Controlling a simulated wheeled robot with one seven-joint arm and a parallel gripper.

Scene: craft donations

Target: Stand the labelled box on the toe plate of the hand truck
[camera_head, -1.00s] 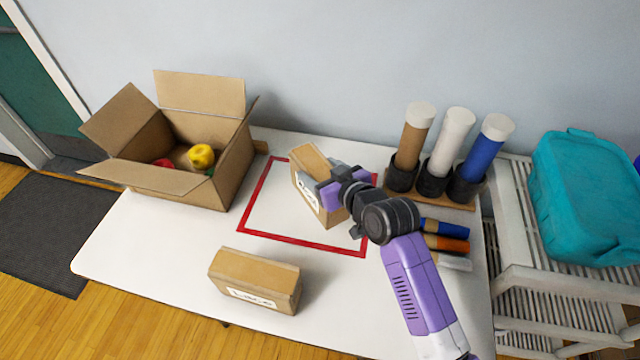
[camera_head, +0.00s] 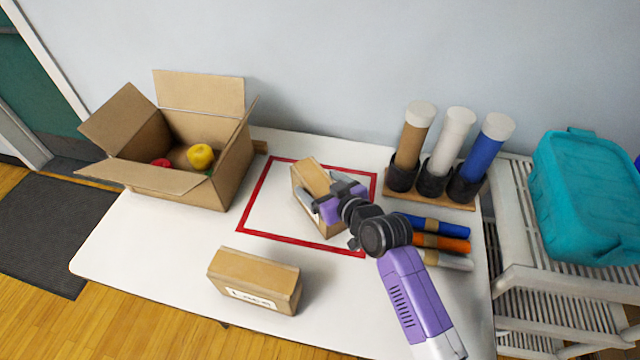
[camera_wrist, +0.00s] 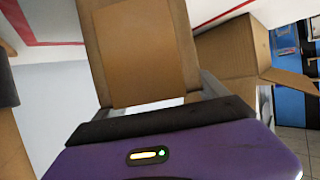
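Two brown boxes are on the white table. One box (camera_head: 312,176) is inside the red outline, with my gripper (camera_head: 328,200) around it, one finger on each side. No hand truck shows in these frames.
An open carton (camera_head: 225,175) with coloured items stands at the table's back left. Upright tubes in a wooden rack (camera_head: 430,193) are at the back right, with several rolls (camera_head: 440,243) lying before it. A white slatted rack (camera_head: 515,225) holding a teal bin (camera_head: 590,200) stands right.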

